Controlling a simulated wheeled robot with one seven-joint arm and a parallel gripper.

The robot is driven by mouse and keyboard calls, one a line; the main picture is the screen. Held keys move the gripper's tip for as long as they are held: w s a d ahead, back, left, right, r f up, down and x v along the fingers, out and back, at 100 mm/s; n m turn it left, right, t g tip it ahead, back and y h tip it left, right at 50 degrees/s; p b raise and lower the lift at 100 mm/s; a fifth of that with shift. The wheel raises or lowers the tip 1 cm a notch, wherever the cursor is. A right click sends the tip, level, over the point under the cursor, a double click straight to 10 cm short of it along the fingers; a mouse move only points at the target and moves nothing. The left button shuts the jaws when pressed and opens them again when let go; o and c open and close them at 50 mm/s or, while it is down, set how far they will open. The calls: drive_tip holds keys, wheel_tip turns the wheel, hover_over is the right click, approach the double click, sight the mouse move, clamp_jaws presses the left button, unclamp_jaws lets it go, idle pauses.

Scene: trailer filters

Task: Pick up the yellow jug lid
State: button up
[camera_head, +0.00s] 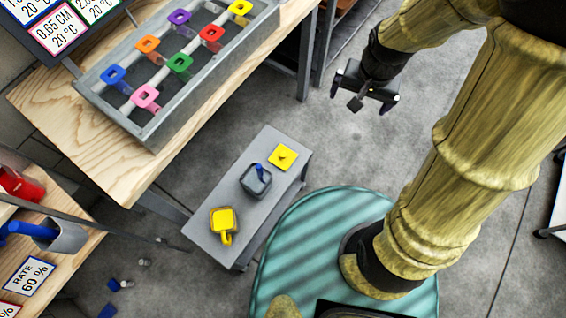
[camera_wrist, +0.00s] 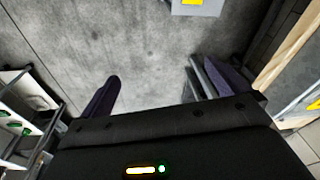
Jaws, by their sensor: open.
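The yellow jug lid (camera_head: 283,157) is a flat yellow square with a small knob. It lies at the far right end of a low grey bench (camera_head: 262,205). A yellow jug (camera_head: 223,222) with a handle stands at the bench's near left end. My gripper (camera_head: 364,98) is open and empty, above the floor to the right of and beyond the bench, apart from the lid. In the wrist view, my two dark fingers (camera_wrist: 168,90) are spread wide. A yellow patch (camera_wrist: 192,2), probably the lid, is cut off at the top edge there, on a grey surface.
A grey container (camera_head: 256,180) with a blue part stands on the bench between jug and lid. A wooden table (camera_head: 60,115) holds a grey tray (camera_head: 165,130) of several coloured square-topped pieces. Small items lie on the floor at lower left. The floor under my gripper is clear.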

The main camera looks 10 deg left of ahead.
drive_tip(key=w+a+f+m+g+b, duration=0.1)
drive_tip(key=a+f+b, duration=0.3)
drive_tip(key=f, duration=0.3)
drive_tip(key=w+a+f+b, duration=0.1)
drive_tip(key=a+f+b, duration=0.3)
drive_tip(key=f, duration=0.3)
drive_tip(key=m+b, duration=0.2)
drive_tip(key=b, duration=0.7)
hover_over(283, 154)
wheel_tip(283, 154, down, 14)
drive_tip(key=shift+s+g, duration=0.4)
drive_tip(key=shift+s, duration=0.05)
wheel_tip(283, 154, down, 12)
drive_tip(key=b, duration=0.4)
drive_tip(key=shift+f, duration=0.1)
drive_tip(key=shift+w+f+b, duration=0.2)
drive_tip(key=shift+f+b, duration=0.5)
drive_tip(key=shift+f, duration=0.6)
drive_tip(key=shift+w+f+b, duration=0.2)
drive_tip(key=shift+f+b, duration=0.5)
drive_tip(key=shift+f, duration=0.6)
